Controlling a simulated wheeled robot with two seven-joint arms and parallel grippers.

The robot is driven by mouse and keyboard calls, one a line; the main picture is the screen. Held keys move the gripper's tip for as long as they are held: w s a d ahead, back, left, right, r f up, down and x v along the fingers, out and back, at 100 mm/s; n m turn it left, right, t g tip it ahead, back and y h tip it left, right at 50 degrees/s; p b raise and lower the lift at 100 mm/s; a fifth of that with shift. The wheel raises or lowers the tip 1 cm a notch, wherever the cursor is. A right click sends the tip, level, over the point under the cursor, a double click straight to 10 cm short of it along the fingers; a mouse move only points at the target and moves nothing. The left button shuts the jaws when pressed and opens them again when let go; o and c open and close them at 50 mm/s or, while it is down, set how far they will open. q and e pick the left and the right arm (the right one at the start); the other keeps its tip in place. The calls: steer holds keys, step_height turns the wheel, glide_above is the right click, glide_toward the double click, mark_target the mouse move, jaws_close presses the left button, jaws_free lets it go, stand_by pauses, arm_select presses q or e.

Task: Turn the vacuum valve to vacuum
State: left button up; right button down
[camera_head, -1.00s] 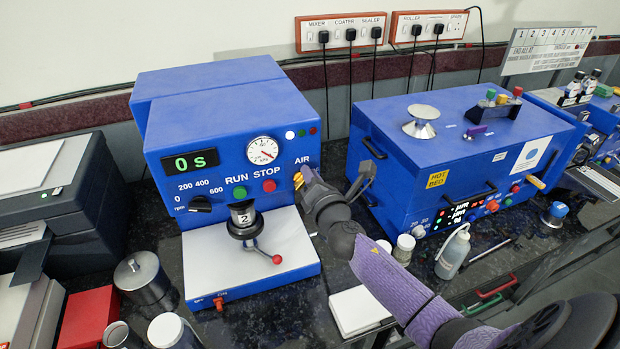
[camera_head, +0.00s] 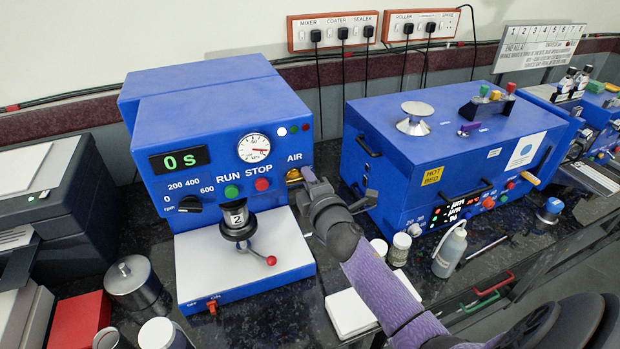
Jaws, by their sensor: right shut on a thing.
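The blue mixer-like machine (camera_head: 215,120) stands at the left with a white gauge (camera_head: 254,148) on its front. The brass-yellow vacuum valve (camera_head: 293,175) sits at the right of that front, just under the word AIR. My right gripper (camera_head: 305,178) is at the valve, shut on it; its fingers and the dark wrist hide the valve's right part. The gauge needle points to the right and slightly down. The exact angle of the valve handle is hard to read. My left gripper is not in view.
A chuck with a vessel marked 2 (camera_head: 236,217) and a red-knobbed lever (camera_head: 271,260) stand left of my arm. A blue hot-bed machine (camera_head: 455,150) is to the right. Jars (camera_head: 399,249) and a squeeze bottle (camera_head: 450,250) stand close to my forearm.

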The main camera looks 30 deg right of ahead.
steer(key=shift+a+f+m, duration=0.25)
steer(key=shift+f+m, duration=0.05)
stand_by(0.4)
